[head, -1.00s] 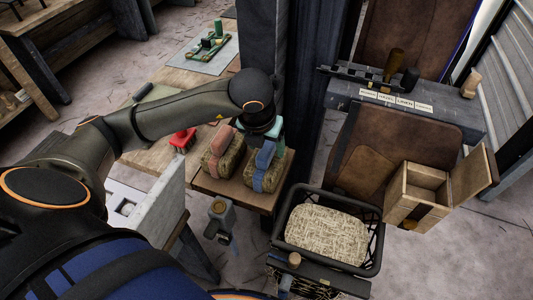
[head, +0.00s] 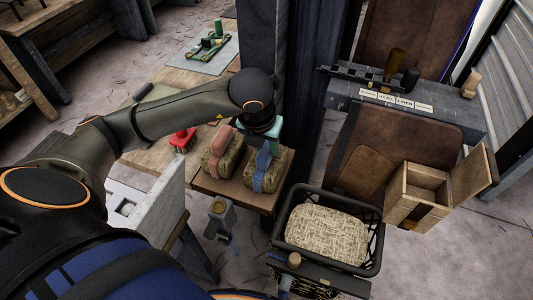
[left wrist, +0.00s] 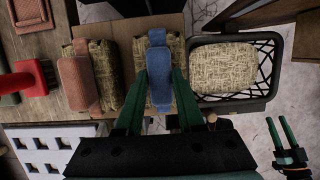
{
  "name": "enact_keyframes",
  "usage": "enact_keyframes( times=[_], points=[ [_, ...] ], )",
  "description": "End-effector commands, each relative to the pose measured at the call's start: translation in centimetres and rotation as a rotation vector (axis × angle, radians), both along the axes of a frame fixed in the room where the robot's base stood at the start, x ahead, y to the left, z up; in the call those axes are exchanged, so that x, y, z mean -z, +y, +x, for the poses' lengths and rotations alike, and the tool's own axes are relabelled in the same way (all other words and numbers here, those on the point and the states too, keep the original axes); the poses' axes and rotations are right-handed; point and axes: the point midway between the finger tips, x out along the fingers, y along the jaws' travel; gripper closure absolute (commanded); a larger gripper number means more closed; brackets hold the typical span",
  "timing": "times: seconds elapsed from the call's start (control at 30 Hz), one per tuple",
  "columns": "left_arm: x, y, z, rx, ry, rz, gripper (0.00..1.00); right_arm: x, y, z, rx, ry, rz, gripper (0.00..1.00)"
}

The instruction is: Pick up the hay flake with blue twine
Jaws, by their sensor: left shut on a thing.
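The hay flake with blue twine (head: 277,170) rests on the brown board beside another flake, and a wide blue band (left wrist: 158,80) runs over its middle. My left gripper (head: 262,138) is above it, pointing down, with its green fingers shut on the blue band; they also show in the left wrist view (left wrist: 159,88). The hay shows on both sides of the band. Part of the flake is hidden by the gripper. My right gripper (left wrist: 275,118) is at the lower right of the left wrist view, its green fingers apart and empty.
A flake with a pink band (head: 218,155) lies close on the left. A black basket (head: 376,240) holding a pale hay bale (head: 326,235) stands to the right. A dark post (head: 303,90) rises behind. A red brush (head: 182,138) lies on the table.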

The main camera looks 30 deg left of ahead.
Motion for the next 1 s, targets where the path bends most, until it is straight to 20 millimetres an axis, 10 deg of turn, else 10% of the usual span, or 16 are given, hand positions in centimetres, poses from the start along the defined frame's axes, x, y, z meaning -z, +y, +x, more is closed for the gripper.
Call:
enact_keyframes(
  times=[0.53, 1.0],
  points=[
    [-1.6, 0.0, 0.2, -0.001, -0.007, -0.001, 1.0, 0.0, 0.0, 0.0, 0.0, 0.001, 0.0, 0.5],
    [-10.6, -5.1, -4.5, 0.01, -0.01, 0.002, 1.0, -1.9, 0.0, 0.0, 0.0, 0.001, 0.0, 0.5]
  ],
)
